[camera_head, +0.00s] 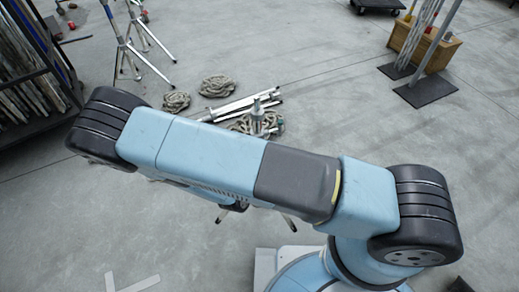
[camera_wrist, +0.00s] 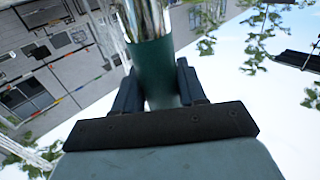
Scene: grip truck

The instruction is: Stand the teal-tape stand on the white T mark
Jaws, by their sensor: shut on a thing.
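A chrome post with a band of dark teal tape (camera_wrist: 153,65) stands between the jaws of my gripper (camera_wrist: 160,90) in the wrist view. The jaws are shut on the post at the teal band. In the head view my arm hides the gripper and most of the held stand. Thin leg ends show below the arm, near the middle of the picture. A white T mark (camera_head: 138,284) lies on the grey floor at the bottom left of the head view, partly cut off by the picture edge. The leg ends are apart from the mark, up and to the right of it.
Coiled ropes (camera_head: 217,86) and folded metal stands (camera_head: 240,107) lie on the floor beyond my arm. Another tripod stand (camera_head: 125,45) stands at the upper left, near a dark rack (camera_head: 35,70). A wooden crate (camera_head: 425,45) is at the upper right. The floor around the mark looks clear.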

